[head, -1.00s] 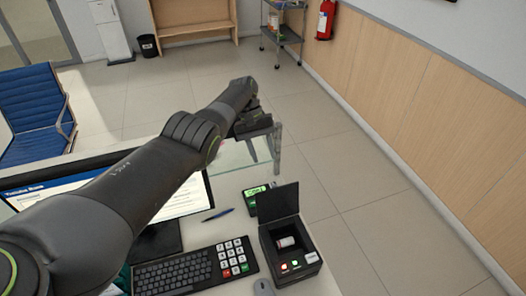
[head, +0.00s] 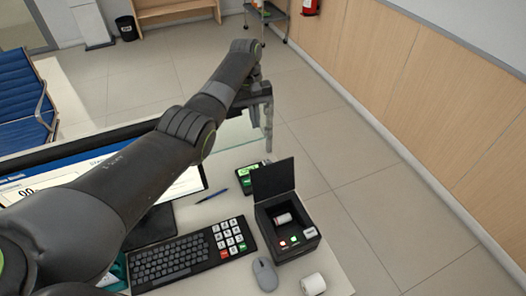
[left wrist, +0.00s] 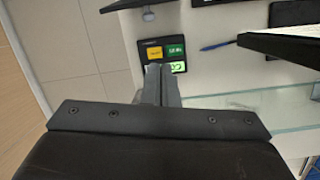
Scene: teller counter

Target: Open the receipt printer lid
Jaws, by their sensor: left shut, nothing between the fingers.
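The black receipt printer (head: 288,246) stands at the counter's right end. Its lid (head: 274,180) is upright, open at the back of the box. A paper roll (head: 283,219) lies inside, and small lit buttons show at the front. My left gripper (head: 268,142) is shut and empty, fingers pointing down, above and beyond the lid near the glass panel. It is apart from the printer. In the left wrist view the shut fingers (left wrist: 160,78) are seen in front of a small card terminal (left wrist: 152,52). My right gripper is not in view.
A keyboard (head: 172,259), a mouse (head: 265,274), a loose paper roll (head: 313,284) and a blue pen (head: 212,196) lie on the counter. The card terminal (head: 247,182) stands behind the lid. A monitor (head: 60,183) is under my left arm. A glass panel (left wrist: 235,98) edges the counter.

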